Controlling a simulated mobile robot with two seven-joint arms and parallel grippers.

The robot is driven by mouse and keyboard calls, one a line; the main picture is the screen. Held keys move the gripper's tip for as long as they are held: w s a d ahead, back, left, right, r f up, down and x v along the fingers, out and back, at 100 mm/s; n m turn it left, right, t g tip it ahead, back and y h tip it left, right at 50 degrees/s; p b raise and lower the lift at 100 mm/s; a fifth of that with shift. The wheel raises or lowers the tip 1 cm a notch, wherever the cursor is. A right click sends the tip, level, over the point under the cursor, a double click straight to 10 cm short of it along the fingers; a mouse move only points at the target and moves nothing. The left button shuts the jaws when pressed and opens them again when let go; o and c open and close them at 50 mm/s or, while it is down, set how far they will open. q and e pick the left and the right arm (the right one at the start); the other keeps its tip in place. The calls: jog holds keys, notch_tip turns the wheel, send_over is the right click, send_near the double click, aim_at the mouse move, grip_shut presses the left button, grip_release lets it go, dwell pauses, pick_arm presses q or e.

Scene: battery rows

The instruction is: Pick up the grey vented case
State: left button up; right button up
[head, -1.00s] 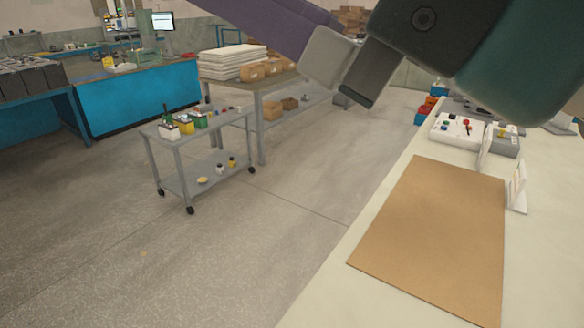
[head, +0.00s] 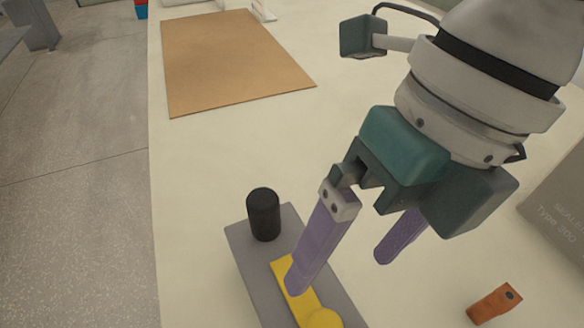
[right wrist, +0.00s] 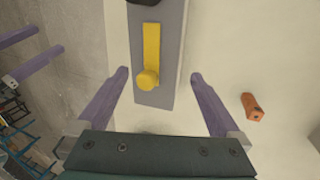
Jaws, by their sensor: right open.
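A grey block-shaped case (head: 243,250) stands on the pale worktop. On its top are a yellow bar with a round yellow knob (head: 325,318) and a black cylinder (head: 263,214). It looks like the grey vented case. My right gripper (head: 340,274) is open above it, one purple finger overlapping the yellow bar in the head view. In the right wrist view the case (right wrist: 172,70) lies between and beyond the open fingers (right wrist: 160,75), with nothing gripped. My left gripper (right wrist: 28,52) shows at the left of that view, its two purple fingers apart and empty.
A flat brown board (head: 230,60) lies farther back. The worktop's edge runs along the left, with floor beyond.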

aim_at(319, 295)
jog(key=x, duration=0.6)
jog(key=shift+w+f, duration=0.25)
jog(key=shift+f, duration=0.15)
grip_shut()
dwell(0.4)
